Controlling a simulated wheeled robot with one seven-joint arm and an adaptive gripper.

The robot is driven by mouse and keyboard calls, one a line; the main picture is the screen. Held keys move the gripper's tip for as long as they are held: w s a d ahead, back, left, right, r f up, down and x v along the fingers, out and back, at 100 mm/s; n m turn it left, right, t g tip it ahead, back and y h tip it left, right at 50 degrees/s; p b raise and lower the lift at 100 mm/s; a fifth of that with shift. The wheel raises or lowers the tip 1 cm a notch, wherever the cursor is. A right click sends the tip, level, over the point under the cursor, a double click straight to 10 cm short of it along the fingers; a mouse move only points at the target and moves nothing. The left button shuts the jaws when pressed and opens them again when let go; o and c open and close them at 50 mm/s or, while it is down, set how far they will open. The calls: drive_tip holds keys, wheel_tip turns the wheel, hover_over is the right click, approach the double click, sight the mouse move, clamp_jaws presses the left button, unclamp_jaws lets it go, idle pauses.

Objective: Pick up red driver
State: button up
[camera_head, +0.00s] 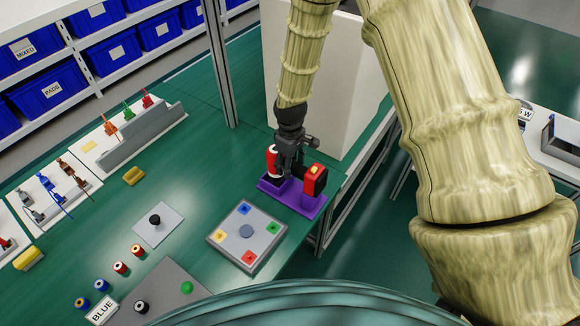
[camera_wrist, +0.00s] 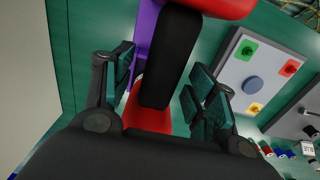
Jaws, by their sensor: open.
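The red driver (camera_head: 315,180) rests on a purple holder (camera_head: 311,206) near the table's right edge. It has red parts at its two ends, one on each side of my gripper (camera_head: 289,168) in the head view. In the wrist view the driver's black handle (camera_wrist: 172,58) runs between the spread fingers of my gripper (camera_wrist: 163,95), with red above and below it. The fingers stand apart from the handle on both sides, with gaps showing. Part of the driver is hidden behind my gripper.
A grey pad with coloured squares (camera_head: 247,232) lies close to the holder. A pale box (camera_head: 335,85) stands behind my arm. Racks with small tools (camera_head: 130,135) and several coloured spools (camera_head: 120,267) lie to the left.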

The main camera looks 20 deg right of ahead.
drive_tip(key=shift+f, duration=0.3)
drive_tip(key=c, duration=1.1)
drive_tip(key=shift+w+r, duration=0.1)
drive_tip(key=shift+r, duration=0.05)
drive_tip(key=shift+r+b, duration=0.3)
drive_tip(key=shift+r, duration=0.1)
drive_tip(key=shift+r+b, duration=1.5)
drive_tip(key=shift+r, duration=3)
